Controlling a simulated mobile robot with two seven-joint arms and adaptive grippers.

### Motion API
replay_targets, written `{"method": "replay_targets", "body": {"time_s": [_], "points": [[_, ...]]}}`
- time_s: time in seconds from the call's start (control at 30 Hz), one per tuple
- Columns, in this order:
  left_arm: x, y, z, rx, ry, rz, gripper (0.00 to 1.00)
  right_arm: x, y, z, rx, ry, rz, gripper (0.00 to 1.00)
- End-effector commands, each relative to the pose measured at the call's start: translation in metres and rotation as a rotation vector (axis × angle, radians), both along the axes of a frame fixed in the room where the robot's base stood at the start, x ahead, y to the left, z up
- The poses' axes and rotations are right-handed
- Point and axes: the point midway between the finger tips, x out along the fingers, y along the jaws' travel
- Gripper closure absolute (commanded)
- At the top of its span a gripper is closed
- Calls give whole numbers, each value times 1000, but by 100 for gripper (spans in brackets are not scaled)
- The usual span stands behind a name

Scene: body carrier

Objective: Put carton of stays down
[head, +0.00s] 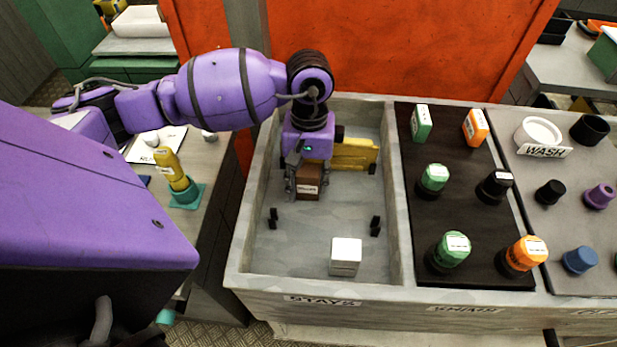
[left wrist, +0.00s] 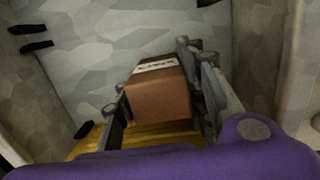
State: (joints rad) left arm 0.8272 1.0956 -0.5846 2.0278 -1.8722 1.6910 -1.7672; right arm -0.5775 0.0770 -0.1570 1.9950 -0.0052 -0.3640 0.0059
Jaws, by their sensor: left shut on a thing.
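A small brown carton (head: 309,184) with a white label is between the fingers of my left gripper (head: 306,188), inside the grey bin labelled STAYS (head: 236,250). My left gripper is shut on it. In the left wrist view the carton (left wrist: 158,97) sits between the two fingers, label side away from the palm. I cannot tell whether its underside touches the bin floor. A yellow piece (head: 354,154) lies behind the gripper at the back of the bin. A white box (head: 345,256) stands near the front of the bin. My right gripper is not in view.
Small black posts (head: 273,218) stand on the bin floor at left and right. Bin walls surround the gripper. A black tray (head: 461,262) with green, orange and black-capped items is to the right. A yellow bottle (head: 170,168) stands on the left table.

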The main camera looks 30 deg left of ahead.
Motion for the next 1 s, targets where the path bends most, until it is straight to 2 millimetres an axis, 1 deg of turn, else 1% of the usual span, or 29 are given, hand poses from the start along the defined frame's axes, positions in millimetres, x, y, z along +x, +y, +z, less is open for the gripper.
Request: {"method": "replay_targets", "body": {"time_s": [0.03,0.13,0.17,0.43,0.53,0.57,0.67,0.9,1.0], "points": [[-1,0,-2,0,2,0,58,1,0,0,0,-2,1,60],[0,0,-1,0,1,0,45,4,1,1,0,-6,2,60],[0,0,-1,0,1,0,43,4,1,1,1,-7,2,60],[0,0,0,0,1,0,43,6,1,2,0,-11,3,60],[0,0,6,-1,-2,1,43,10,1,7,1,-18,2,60],[1,0,8,0,-4,1,43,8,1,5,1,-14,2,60],[3,2,21,2,-4,0,43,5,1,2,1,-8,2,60],[9,4,73,2,-4,1,43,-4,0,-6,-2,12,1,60],[10,5,92,0,-1,0,43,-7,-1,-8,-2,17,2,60]]}}
